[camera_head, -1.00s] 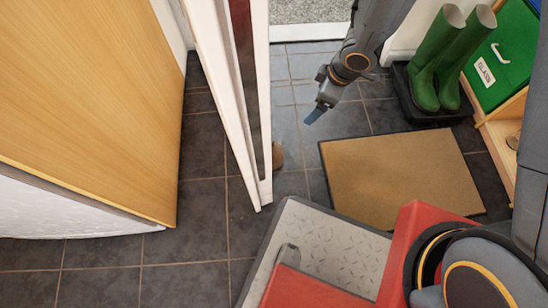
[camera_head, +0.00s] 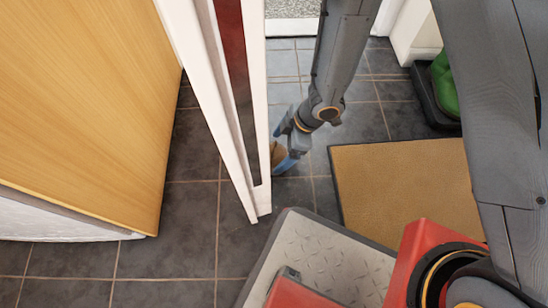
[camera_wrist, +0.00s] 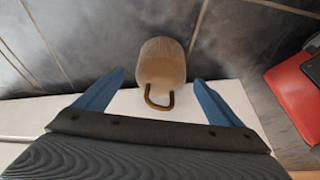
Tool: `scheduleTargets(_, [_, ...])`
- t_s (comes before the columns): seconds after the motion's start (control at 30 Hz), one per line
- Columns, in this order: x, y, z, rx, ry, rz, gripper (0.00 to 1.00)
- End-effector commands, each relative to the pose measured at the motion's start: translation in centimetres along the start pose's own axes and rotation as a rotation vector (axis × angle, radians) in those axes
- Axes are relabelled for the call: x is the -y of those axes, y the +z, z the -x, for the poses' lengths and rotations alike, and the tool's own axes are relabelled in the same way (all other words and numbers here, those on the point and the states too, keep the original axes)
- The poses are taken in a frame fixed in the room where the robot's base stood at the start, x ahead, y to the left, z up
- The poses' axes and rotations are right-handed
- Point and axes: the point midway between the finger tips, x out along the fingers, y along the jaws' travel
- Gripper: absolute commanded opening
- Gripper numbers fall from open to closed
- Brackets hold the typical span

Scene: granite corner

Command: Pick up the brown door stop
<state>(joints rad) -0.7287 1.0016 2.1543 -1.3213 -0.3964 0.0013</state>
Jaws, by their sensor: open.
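The brown door stop (camera_wrist: 161,64) stands on the dark tiles in the wrist view, a rounded tan-brown body with a darker loop handle pointing toward my gripper. In the head view a small part of the door stop (camera_head: 278,153) shows beside the white door edge; the door and my gripper hide the rest. My gripper (camera_head: 281,165) is open at that spot. In the wrist view its two blue fingers (camera_wrist: 158,95) are spread wide, one to each side of the handle, with nothing held.
The white-edged door (camera_head: 259,120) stands close to the left of my gripper. A tan doormat (camera_head: 400,190) lies to the right, with green boots (camera_head: 445,85) in a black tray beyond. A wooden panel (camera_head: 80,110) fills the left. Tiles between panel and door are clear.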

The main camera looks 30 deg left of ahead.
Motion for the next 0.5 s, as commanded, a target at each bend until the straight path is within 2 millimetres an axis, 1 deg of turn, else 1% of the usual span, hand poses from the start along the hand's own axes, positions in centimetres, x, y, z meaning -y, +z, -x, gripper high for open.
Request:
scheduleTargets(0.4, [0.1, 0.1, -4.0, 0.000, 0.000, 0.000, 0.89])
scheduleTargets(0.5, [0.1, 0.1, -4.7, 0.000, 0.000, 0.000, 0.89])
